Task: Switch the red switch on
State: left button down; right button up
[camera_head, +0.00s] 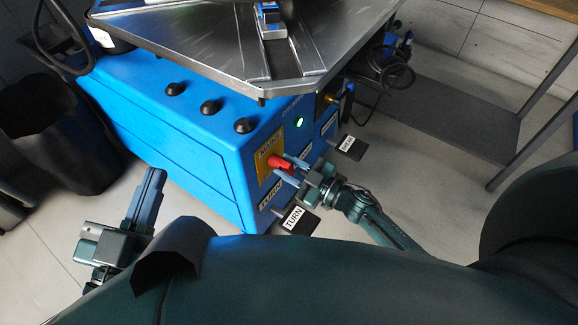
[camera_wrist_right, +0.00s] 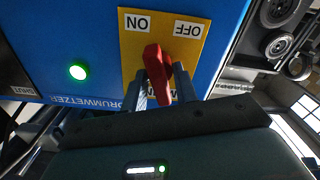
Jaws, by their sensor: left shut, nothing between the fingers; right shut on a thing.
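The red switch (camera_head: 279,161) sits on a yellow plate (camera_head: 268,152) on the end face of the blue machine. In the right wrist view the red switch (camera_wrist_right: 157,75) stands between an ON label (camera_wrist_right: 138,22) and an OFF label (camera_wrist_right: 187,29), its upper end leaning slightly towards ON. My right gripper (camera_head: 287,168) is shut on the switch's handle, one finger on each side. A green lamp (camera_head: 299,121) beside the plate is lit; it also shows in the right wrist view (camera_wrist_right: 78,72). My left gripper (camera_head: 152,186) is shut and empty, low and left of the machine.
A black bin (camera_head: 50,120) stands at the left and a metal-legged table (camera_head: 465,110) at the right.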

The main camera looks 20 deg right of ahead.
pick_arm(q)
jog(key=shift+f, duration=0.2)
pick_arm(e)
jog(key=n, duration=0.3)
jog(key=o, duration=0.7)
jog(key=shift+c, duration=0.2)
pick_arm(q)
jog(key=shift+r, duration=0.15)
jog(key=shift+r, duration=0.1)
pick_arm(e)
jog(key=shift+s, duration=0.15)
jog(key=shift+s+d, duration=0.25)
jog(key=shift+d, duration=0.05)
pick_arm(q)
jog(key=y+p, duration=0.1)
jog(key=p, duration=0.2)
jog(key=shift+s+a+f, duration=0.1)
jog(key=shift+a+f, duration=0.2)
jog(key=shift+f, duration=0.05)
pick_arm(e)
jog(key=v, duration=1.2)
